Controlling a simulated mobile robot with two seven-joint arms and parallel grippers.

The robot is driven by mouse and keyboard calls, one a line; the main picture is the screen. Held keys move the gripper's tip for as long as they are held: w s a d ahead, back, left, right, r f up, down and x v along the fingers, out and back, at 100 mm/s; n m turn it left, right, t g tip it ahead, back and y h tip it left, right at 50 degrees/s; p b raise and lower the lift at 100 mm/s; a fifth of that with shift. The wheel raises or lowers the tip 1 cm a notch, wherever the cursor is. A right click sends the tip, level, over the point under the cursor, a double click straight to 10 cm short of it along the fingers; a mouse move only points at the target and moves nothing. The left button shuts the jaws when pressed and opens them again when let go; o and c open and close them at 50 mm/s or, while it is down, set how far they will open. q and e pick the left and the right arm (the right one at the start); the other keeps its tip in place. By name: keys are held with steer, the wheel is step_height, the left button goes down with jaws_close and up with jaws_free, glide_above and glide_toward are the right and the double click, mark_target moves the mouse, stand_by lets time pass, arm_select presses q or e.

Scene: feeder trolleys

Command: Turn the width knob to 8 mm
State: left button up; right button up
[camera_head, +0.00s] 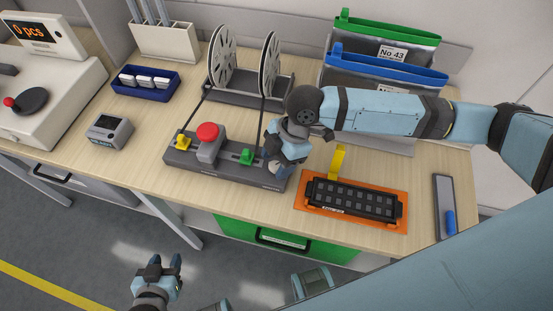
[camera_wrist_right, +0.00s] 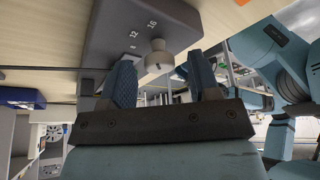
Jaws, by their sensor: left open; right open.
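The width knob (camera_wrist_right: 158,58) is a small pale round knob on the end of a dark grey block (camera_wrist_right: 120,25); the numbers 12 and 16 show beside it, and I cannot read its setting. In the head view the grey base (camera_head: 220,165) carries a red button, and my right gripper hides the knob at its right end. My right gripper (camera_wrist_right: 166,72) is open, its fingers on either side of the knob in the wrist view; I cannot tell whether they touch it. My left gripper (camera_head: 166,262) is open and empty over the floor, before the table.
Two reels (camera_head: 222,55) stand behind the base. An orange tray (camera_head: 312,213) with a dark gridded strip lies right of it, a yellow upright piece (camera_head: 338,162) behind it. A small grey display box (camera_head: 109,130) and blue bin (camera_head: 146,81) stand left. Green and blue bags (camera_head: 385,65) stand behind my right arm.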

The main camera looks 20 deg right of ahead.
steer(key=shift+f, duration=0.2)
steer(key=shift+c, duration=0.2)
steer(key=c, duration=0.9)
steer(key=shift+o, duration=0.2)
